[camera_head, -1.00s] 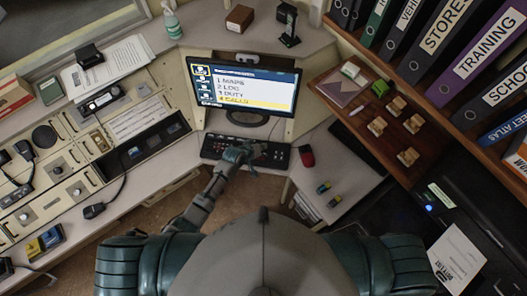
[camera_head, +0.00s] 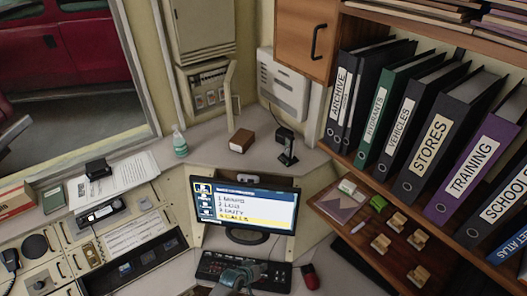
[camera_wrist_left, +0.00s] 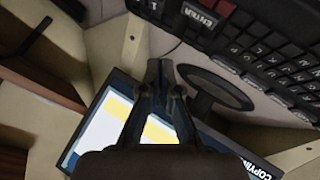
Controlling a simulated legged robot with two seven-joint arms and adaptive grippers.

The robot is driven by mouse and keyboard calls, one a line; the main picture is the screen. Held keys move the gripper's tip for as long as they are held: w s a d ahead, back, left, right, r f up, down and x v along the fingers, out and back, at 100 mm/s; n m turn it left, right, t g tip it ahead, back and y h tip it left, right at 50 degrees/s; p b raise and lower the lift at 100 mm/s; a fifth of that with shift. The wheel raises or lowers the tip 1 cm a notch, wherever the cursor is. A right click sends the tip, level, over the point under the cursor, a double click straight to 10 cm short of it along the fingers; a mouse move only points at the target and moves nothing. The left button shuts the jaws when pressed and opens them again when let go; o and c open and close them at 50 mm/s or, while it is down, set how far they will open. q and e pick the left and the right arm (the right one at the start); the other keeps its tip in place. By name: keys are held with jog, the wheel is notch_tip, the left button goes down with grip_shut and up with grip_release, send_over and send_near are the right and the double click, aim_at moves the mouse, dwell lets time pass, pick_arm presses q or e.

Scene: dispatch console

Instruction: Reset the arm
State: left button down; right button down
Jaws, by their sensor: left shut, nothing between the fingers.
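My left gripper (camera_head: 240,276) is over the dark keyboard (camera_head: 211,267) at the bottom of the head view. In the left wrist view its two fingers (camera_wrist_left: 160,72) come together at the tips, shut and empty. The keyboard, with a key marked ENTER (camera_wrist_left: 200,14), is at the top right there; I cannot tell whether any key is touched. The monitor (camera_head: 245,203) lists MAPS, LOG, DUTY and CALLS, with the CALLS line in yellow. Part of its screen shows behind the fingers in the left wrist view (camera_wrist_left: 98,135). My right gripper is not in view.
A red mouse-like object (camera_head: 310,277) lies right of the keyboard. A radio console (camera_head: 120,240) fills the left. Binders (camera_head: 433,130) stand on the right shelf, above a brown board with wooden blocks (camera_head: 380,243). A spray bottle (camera_head: 179,141) stands behind.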

pick_arm(q)
jog(key=shift+s, duration=0.1)
jog(key=s+a+r+m+g+y, duration=0.1)
jog(key=s+a+r+g+y, duration=0.3)
jog(key=s+a, duration=0.8)
jog(key=s+a+r+m+t+y, duration=0.1)
jog(key=s+a+r+m+y, duration=0.1)
jog(key=s+a+r, duration=0.95)
jog(key=s+d+f+g+b, duration=0.1)
jog(key=s+f+b, duration=0.1)
jog(key=f, duration=1.6)
jog(key=s+d+f+g+b, duration=0.1)
jog(key=s+d+f+b, duration=0.15)
jog(key=f, duration=1.55)
jog(key=s+a+f+b, duration=0.2)
jog(key=s+f, duration=0.7)
jog(key=f, duration=0.1)
jog(key=s+a+f+b, duration=0.1)
jog(key=s+f+b, duration=0.1)
jog(key=s+f, duration=0.7)
jog(key=shift+a+f+g+b, duration=0.35)
jog(key=shift+a+f+g, duration=0.05)
jog(key=shift+f, duration=0.5)
